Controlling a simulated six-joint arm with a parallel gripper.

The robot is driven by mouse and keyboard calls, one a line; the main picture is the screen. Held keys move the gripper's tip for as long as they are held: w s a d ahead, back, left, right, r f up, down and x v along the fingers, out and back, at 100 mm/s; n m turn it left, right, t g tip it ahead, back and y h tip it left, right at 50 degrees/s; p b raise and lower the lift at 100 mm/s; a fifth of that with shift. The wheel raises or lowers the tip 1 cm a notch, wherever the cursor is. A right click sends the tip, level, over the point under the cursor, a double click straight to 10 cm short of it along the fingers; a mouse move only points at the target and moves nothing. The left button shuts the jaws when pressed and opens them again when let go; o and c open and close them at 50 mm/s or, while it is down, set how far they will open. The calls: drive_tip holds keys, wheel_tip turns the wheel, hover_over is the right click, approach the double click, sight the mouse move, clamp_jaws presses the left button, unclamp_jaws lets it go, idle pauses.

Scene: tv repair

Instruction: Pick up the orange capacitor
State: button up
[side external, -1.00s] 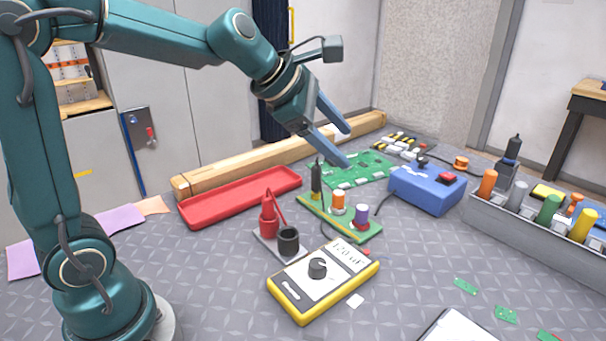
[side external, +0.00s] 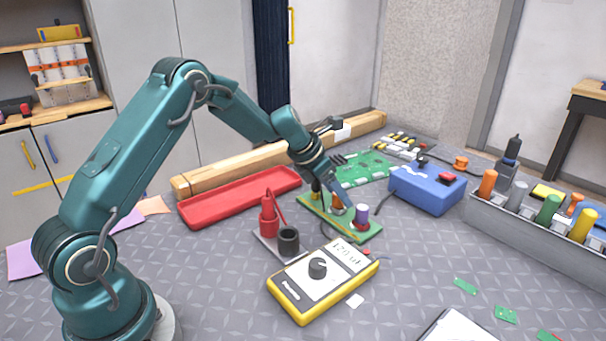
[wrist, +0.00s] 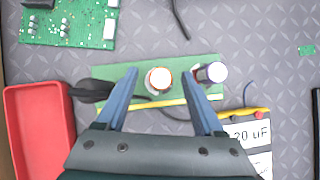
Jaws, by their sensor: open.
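The orange capacitor (side external: 337,203) stands on the small green board (side external: 318,210), partly hidden by my gripper in the side view. In the wrist view its pale round top with an orange edge (wrist: 158,80) lies between my fingers. My gripper (wrist: 159,73) is open, pointing down over the board, with one finger on each side of the capacitor. Gaps show between the capacitor and both fingers. In the side view my gripper (side external: 332,196) is low at the capacitor; the exact fingertip height is hard to tell.
A purple capacitor (side external: 361,214) stands close beside the right finger in the wrist view (wrist: 212,73). Nearby are a red tray (side external: 240,197), a yellow meter (side external: 322,283) and a blue box (side external: 428,188).

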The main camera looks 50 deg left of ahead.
drive_tip(key=shift+x, duration=0.75)
clamp_jaws()
wheel_tip(320, 180, up, 10)
drive_tip(key=shift+r, duration=0.1)
idle(0.4)
